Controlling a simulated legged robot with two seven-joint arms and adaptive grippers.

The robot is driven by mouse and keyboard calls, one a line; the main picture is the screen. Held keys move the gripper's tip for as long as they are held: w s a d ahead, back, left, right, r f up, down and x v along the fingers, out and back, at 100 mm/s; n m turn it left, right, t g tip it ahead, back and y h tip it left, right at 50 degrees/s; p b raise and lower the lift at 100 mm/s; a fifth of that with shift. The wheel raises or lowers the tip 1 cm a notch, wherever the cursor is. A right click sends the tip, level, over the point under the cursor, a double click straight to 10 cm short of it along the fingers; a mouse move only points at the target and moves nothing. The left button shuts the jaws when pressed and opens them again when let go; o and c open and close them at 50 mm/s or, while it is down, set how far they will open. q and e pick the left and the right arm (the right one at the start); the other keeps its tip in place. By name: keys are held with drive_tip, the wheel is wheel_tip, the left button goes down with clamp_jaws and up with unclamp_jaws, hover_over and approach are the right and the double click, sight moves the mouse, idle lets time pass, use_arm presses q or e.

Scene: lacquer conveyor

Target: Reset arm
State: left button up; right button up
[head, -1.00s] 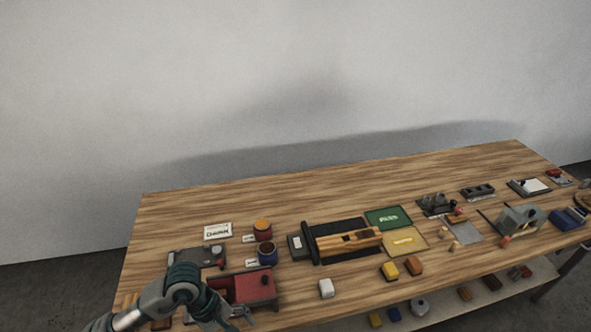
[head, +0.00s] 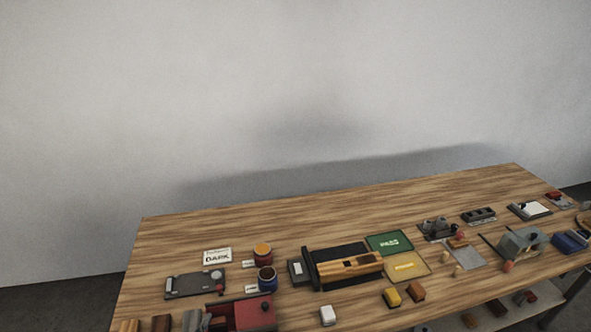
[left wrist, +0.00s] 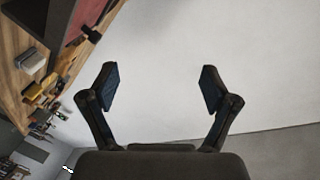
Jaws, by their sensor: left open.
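My left gripper (left wrist: 155,88) shows in the left wrist view with its two dark fingers spread wide. Nothing is between them. Behind the fingers is the pale wall, with the table edge at the left of that view. My right gripper is in neither view.
A wooden table (head: 190,232) carries a conveyor-like device (head: 345,266), a green PASS pad (head: 388,242), a yellow pad (head: 407,266), two jars (head: 263,253), a DARK card (head: 217,256) and a white block (head: 327,315). The table's back strip is clear.

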use_arm(q)
drive_tip(key=s+a+f+n+g, duration=0.1)
drive_tip(key=s+f+n+g, duration=0.95)
drive_tip(key=s+f, duration=1.15)
wheel_tip(320, 180, down, 23)
drive_tip(key=m+g, duration=0.3)
drive_tip(key=g, duration=0.1)
drive_tip(key=s+a+f, duration=0.2)
drive_tip(key=s+f, duration=0.7)
drive_tip(key=s+a+f+g, duration=0.1)
drive_tip(key=s+f, duration=0.8)
drive_tip(key=s, duration=0.1)
drive_tip(key=shift+s+a+y, duration=0.15)
drive_tip(key=shift+a+y, duration=0.15)
drive_tip(key=shift+a, duration=0.1)
drive_tip(key=shift+c, duration=0.3)
